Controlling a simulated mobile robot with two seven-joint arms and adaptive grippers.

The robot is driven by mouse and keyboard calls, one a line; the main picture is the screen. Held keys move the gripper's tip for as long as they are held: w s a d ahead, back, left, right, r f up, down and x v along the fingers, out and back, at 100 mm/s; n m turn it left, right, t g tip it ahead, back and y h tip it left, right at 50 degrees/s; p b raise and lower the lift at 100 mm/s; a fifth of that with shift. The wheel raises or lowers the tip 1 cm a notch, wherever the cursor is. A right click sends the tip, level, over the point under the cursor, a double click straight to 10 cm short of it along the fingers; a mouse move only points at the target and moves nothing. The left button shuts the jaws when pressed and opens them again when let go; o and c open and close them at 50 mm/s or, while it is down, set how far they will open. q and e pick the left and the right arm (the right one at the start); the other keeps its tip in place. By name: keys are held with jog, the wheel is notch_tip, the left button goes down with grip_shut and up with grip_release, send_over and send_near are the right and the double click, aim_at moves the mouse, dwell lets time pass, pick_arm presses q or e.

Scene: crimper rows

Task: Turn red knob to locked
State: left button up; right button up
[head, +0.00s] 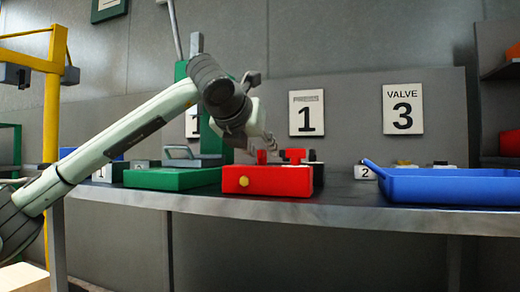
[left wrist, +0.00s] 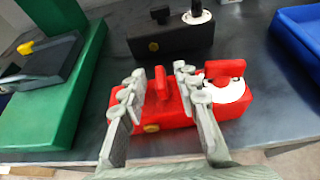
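A red box (head: 260,181) stands near the front edge of the bench and carries two red raised parts. One is a plain upright tab (left wrist: 162,84); the other is a red knob (left wrist: 225,69) on a white disc at the box's right end. The knob also shows in the head view (head: 295,154). Any marks on the disc are too small to read. My left gripper (left wrist: 160,76) is open above the box, with its fingers on either side of the upright tab. The right finger lies close to the knob's left side; I cannot tell whether anything touches. My right gripper is not in view.
A black box (left wrist: 172,42) with its own tab and white disc stands behind. A green device (head: 172,179) stands left of the red box, and a blue tray (head: 450,190) lies to the right. Bare bench (head: 345,195) separates the red box and tray.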

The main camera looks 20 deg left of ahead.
pick_arm(q)
grip_shut()
